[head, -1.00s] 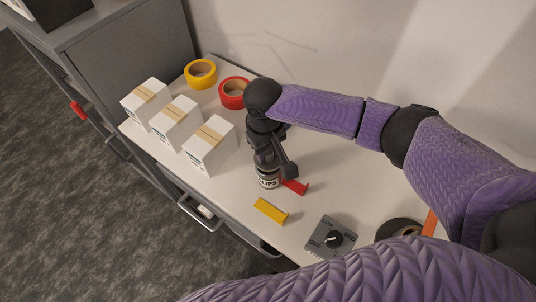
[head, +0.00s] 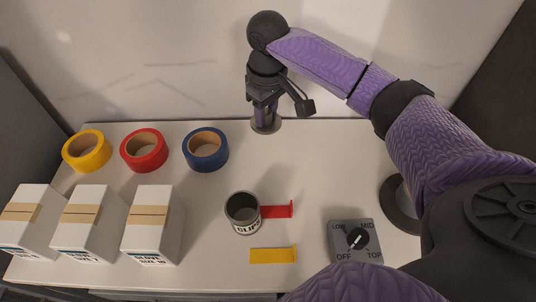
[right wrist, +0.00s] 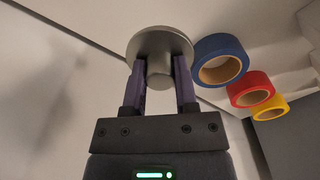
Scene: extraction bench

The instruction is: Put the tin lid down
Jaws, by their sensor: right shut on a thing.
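The tin lid (head: 265,125) is a round grey metal disc with a knob. My right gripper (head: 264,108) points down and is shut on its knob, near the bench's back edge. In the right wrist view the lid (right wrist: 160,42) sits between the two fingers. I cannot tell whether the lid touches the bench. The tin (head: 243,212), labelled CLIPS, stands open and upright on the bench, nearer to me than the lid. My left gripper is not in view.
Yellow (head: 87,151), red (head: 144,150) and blue (head: 205,150) tape rolls lie left of the lid. White glove boxes (head: 152,226) stand at front left. A red piece (head: 277,211), a yellow piece (head: 272,255) and a dial box (head: 355,241) are near the tin. Bench right of the lid is clear.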

